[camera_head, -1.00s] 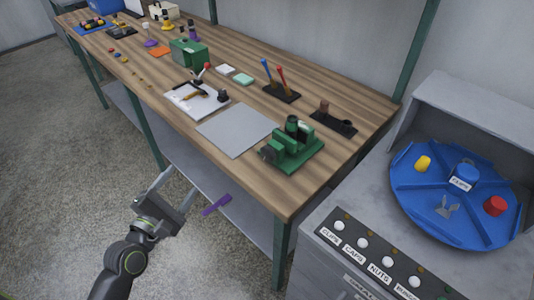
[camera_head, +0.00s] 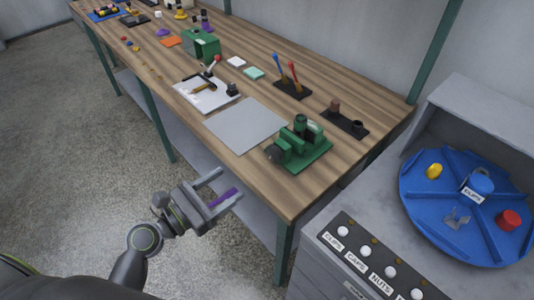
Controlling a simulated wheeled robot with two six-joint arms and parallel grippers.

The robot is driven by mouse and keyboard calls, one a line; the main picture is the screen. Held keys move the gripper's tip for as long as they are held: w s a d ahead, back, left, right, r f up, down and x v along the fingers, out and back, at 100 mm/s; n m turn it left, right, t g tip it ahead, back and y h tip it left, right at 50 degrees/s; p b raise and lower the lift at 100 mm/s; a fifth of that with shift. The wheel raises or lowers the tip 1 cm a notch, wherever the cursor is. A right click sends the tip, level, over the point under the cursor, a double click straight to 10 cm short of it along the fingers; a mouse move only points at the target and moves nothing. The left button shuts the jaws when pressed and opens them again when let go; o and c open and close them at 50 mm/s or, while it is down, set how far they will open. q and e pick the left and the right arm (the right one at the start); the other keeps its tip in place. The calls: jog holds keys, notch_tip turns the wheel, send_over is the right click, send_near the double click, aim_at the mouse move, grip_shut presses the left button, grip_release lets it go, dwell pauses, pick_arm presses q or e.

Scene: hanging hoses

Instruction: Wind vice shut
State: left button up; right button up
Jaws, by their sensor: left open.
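The green vice (camera_head: 300,146) stands on its green base plate near the front right corner of the wooden workbench (camera_head: 274,181). A dark round part (camera_head: 272,153) sits at its left front end. The gap between its jaws is too small to judge. My left gripper (camera_head: 231,183) is open, in front of the bench's front edge, to the lower left of the vice and apart from it. A purple bar (camera_head: 222,198) shows between its fingers; I cannot tell whether it is near them or on the shelf behind. My right gripper is not in view.
A grey mat (camera_head: 246,124) lies left of the vice. A black holder with blue and red-handled tools (camera_head: 292,90) and a dark stand (camera_head: 345,123) are behind. A grey cabinet with a blue divided turntable (camera_head: 465,235) stands at right. Open floor lies at left.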

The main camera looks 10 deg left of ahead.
aim_at(272, 154)
pick_arm(q)
jog(key=p+x, duration=0.1)
jog(key=x, duration=1.2)
jog(key=shift+w+d, duration=0.1)
jog(key=shift+w, duration=0.05)
jog(key=shift+c, duration=0.3)
jog(key=c, duration=0.9)
